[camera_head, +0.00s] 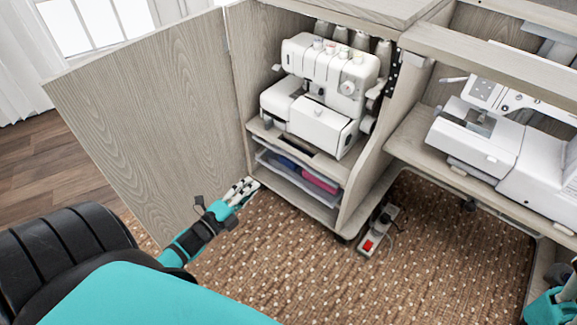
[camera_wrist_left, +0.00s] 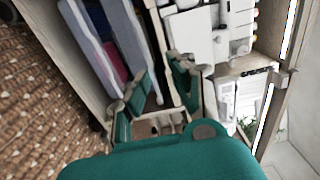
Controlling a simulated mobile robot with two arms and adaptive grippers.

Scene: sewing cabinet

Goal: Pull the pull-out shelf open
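The pull-out shelf (camera_head: 302,151) is a wooden board under the white overlock machine (camera_head: 322,88) in the open cabinet. A dark slot shows near its front edge. The shelf looks pushed in. My left gripper (camera_head: 243,188) is at the cabinet's lower left front, beside the open door. In the left wrist view its green fingers (camera_wrist_left: 160,92) are spread, with the wooden shelf front (camera_wrist_left: 154,50) just ahead and no clear grip on it. Contact cannot be told. Part of my right arm shows at the lower right corner; its fingers are not seen.
A clear drawer (camera_head: 298,178) with coloured contents sits below the shelf. The cabinet door (camera_head: 150,115) stands open at left. A power strip (camera_head: 378,228) lies on the carpet. A sewing machine (camera_head: 510,155) stands at right. The carpet in front is mostly clear.

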